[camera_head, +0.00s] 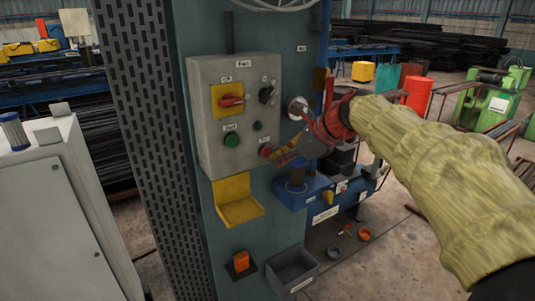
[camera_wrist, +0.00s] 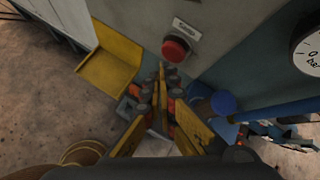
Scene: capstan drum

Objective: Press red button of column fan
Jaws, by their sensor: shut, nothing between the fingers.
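The round red button (camera_head: 265,150) is at the lower right of a grey control box (camera_head: 207,130) on the column (camera_head: 230,250). In the wrist view the red button (camera_wrist: 175,49) stands out from the grey face below a small label. My gripper (camera_head: 276,157) is shut and empty, its yellow and dark fingers reaching from the right toward the box. In the wrist view the closed fingertips (camera_wrist: 162,74) are just below the button, with a small gap in the picture. Whether they touch the box is unclear.
The box also carries a green button (camera_head: 231,139), a red rotary switch (camera_head: 231,100) on yellow and a black knob (camera_head: 267,94). A gauge (camera_head: 297,108) sits right of it. A yellow tray (camera_head: 237,199), a blue bracket (camera_head: 295,196) and a grey bin (camera_head: 292,272) stick out lower down.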

